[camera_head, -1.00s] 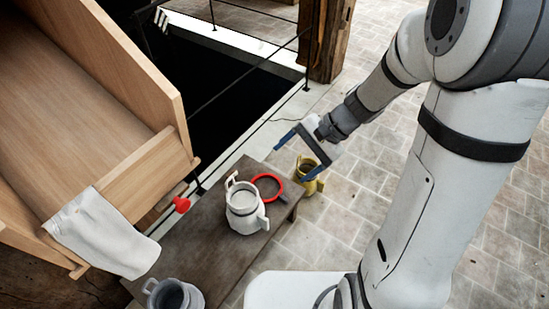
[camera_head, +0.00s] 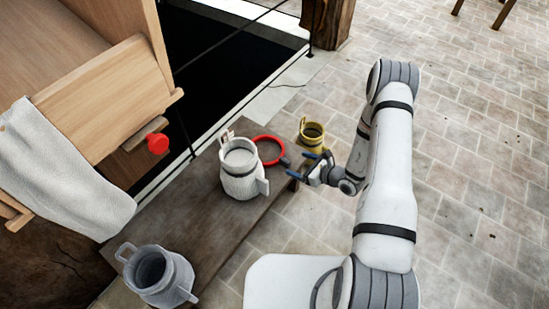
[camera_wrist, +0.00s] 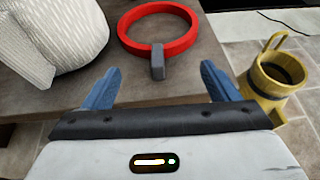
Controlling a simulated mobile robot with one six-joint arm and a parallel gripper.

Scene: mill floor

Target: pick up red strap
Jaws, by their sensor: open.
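The red strap (camera_head: 270,146) is a red ring with a grey block on it. It lies on the dark wooden bench between the white jug and the yellow pot. In the wrist view the red strap (camera_wrist: 160,22) is just beyond my fingertips, its grey block (camera_wrist: 157,62) facing me between the fingers' directions. My gripper (camera_head: 309,166) is open and empty at the bench's right edge. In the wrist view my gripper (camera_wrist: 160,80) has its blue fingers spread wide, apart from the strap.
The white jug (camera_head: 240,172) stands close left of the strap, and the yellow pot (camera_head: 312,139) close right. A grey jug (camera_head: 158,273) stands on the near part of the bench (camera_head: 205,215). A wooden chute with a red knob (camera_head: 157,144) is at left. A railed dark pit lies behind.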

